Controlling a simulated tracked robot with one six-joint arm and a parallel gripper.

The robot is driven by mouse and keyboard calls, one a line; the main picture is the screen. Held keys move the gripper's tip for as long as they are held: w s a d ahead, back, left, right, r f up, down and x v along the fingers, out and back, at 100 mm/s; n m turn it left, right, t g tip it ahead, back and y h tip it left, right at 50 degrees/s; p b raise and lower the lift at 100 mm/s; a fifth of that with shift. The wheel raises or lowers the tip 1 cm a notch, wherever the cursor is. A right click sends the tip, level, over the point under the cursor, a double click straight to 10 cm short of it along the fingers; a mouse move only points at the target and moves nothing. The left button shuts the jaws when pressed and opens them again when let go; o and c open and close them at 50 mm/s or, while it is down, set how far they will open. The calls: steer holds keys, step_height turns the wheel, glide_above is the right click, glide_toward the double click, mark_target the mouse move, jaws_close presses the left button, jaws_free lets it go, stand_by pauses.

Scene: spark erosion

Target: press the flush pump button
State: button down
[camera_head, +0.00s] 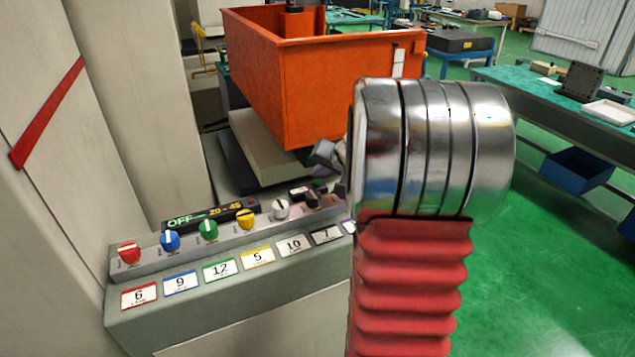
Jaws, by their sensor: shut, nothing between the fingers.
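A grey control panel (240,267) stands at the lower left. Its sloped face carries a row of knobs: red (129,251), blue (170,241), green (208,229), yellow (246,218), white (280,208) and black (304,196). Numbered cards lie below them. A small display (210,215) reads OFF, 20 and 45. I cannot make out a flush pump button; the panel's right end is hidden behind my arm. My gripper (328,158) shows only in part, left of my silver wrist and above the panel's right end. It is shut and empty; its fingertips are mostly hidden.
An orange tank (302,82) stands behind the panel, above a pale block (262,150). Tall beige machine walls rise at the left. A green-topped workbench (535,87) with a blue bin (577,171) stands at the right. The green floor between is clear.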

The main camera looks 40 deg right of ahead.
mark_target(319, 184)
steer(key=shift+f, duration=0.1)
steer(key=shift+f, duration=0.4)
stand_by(0.4)
steer(key=shift+r, duration=0.6)
step_height(319, 184, up, 6)
stand_by(1.0)
steer(key=shift+a, duration=0.1)
stand_by(0.4)
